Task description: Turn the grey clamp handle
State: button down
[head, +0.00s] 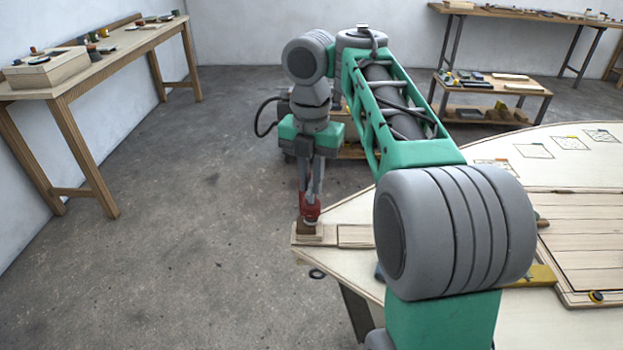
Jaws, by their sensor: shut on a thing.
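My gripper (310,194) points down at the narrow left tip of the pale plywood hull (350,213). Its grey fingers are shut on a small red piece (309,207), just above a brown block (307,227) on a wooden pad. The fingers hide part of the red piece, and I cannot tell if it touches the block. I cannot clearly make out a grey clamp handle. A small blue-grey part (378,272) shows at the hull edge, mostly hidden behind my arm; I cannot tell what it is.
A yellow bar (541,276) lies on the hull beside a planked panel (590,240). A dark ring (316,273) shows near the hull's left edge. A workbench (100,62) stands at the left wall. The floor (190,230) between it and the hull is clear.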

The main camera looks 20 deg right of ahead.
jog(key=m, duration=0.8)
jog(key=shift+m, duration=0.4)
jog(key=m, duration=0.3)
jog(key=shift+r, duration=0.1)
jog(key=m, duration=0.8)
jog(key=shift+w+m, duration=0.1)
jog(key=shift+m, duration=0.2)
jog(key=m, duration=0.4)
jog(key=shift+m, duration=0.3)
jog(key=m, duration=0.3)
jog(key=shift+m, duration=2.3)
